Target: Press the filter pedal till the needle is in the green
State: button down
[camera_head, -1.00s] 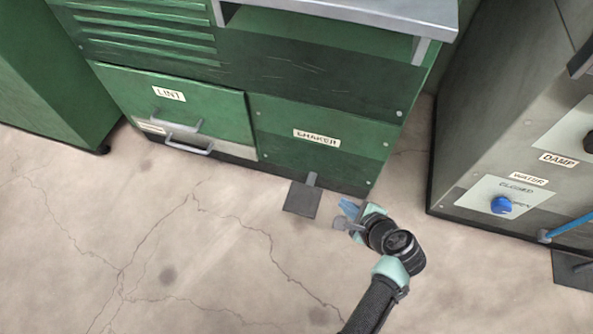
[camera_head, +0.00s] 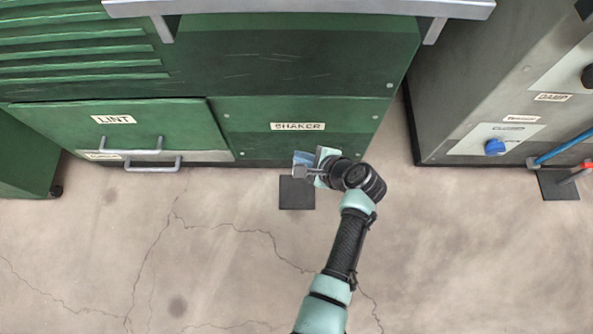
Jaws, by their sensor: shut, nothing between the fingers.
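A flat dark pedal (camera_head: 297,195) lies low at the foot of the green machine, below the panel labelled SHAKER (camera_head: 297,127). My gripper (camera_head: 302,172) is shut and empty. In the picture it overlaps the pedal's back edge and hides the pedal's stem. I cannot tell whether it touches the pedal. No label reading filter and no gauge with a needle or green zone shows in this view.
A grey cabinet at the right has a WATER panel with a blue knob (camera_head: 494,147). Beside it a blue bar (camera_head: 563,146) and a red-tipped lever (camera_head: 579,174) stand near another dark plate (camera_head: 558,186). LINT drawer handles (camera_head: 150,165) jut out left. Cracked floor is clear in front.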

jog(key=b, duration=0.8)
send_over(297, 182)
jog(key=w+d, duration=0.1)
jog(key=w, duration=0.1)
notch_tip(297, 182, down, 7)
jog(key=shift+s+f, duration=0.1)
jog(key=shift+f, duration=0.05)
jog(key=shift+f+b, duration=0.4)
jog(key=shift+f, duration=0.35)
jog(key=shift+f, duration=0.15)
dwell(0.6)
jog(key=shift+f, duration=0.25)
jog(key=shift+s+f+b, duration=0.2)
jog(key=shift+f+b, duration=0.45)
jog(key=shift+f, duration=0.45)
dwell(1.3)
jog(key=shift+r+p, duration=1.05)
jog(key=shift+p, duration=0.2)
jog(key=shift+r+p, duration=0.3)
jog(key=shift+r, duration=0.05)
jog(key=shift+w+r, duration=0.1)
